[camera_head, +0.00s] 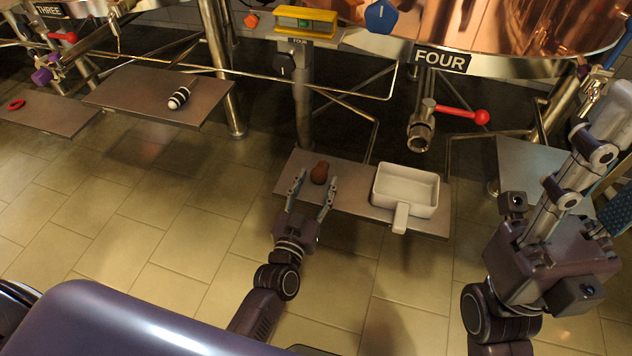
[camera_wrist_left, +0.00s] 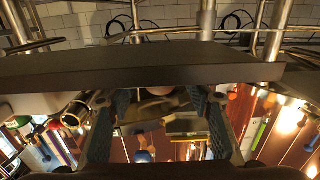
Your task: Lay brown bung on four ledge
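The brown bung (camera_head: 319,172) is a small rounded brown piece on the left part of the four ledge (camera_head: 345,201), a grey plate below the FOUR sign. My left gripper (camera_head: 311,192) is open at the ledge's front edge, its two fingers apart, with the bung just beyond and between the tips. In the left wrist view the fingers (camera_wrist_left: 165,100) are spread wide, and the ledge (camera_wrist_left: 140,68) crosses as a dark slab. A small brownish patch between the fingers may be the bung, mostly hidden. My right gripper (camera_head: 550,240) is at the right, its finger opening unclear.
A white handled dish (camera_head: 406,190) takes up the right part of the four ledge. A valve with a red handle (camera_head: 478,117) hangs above it. A striped black-and-white piece (camera_head: 180,96) lies on the ledge to the left, and a red ring (camera_head: 16,104) further left.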

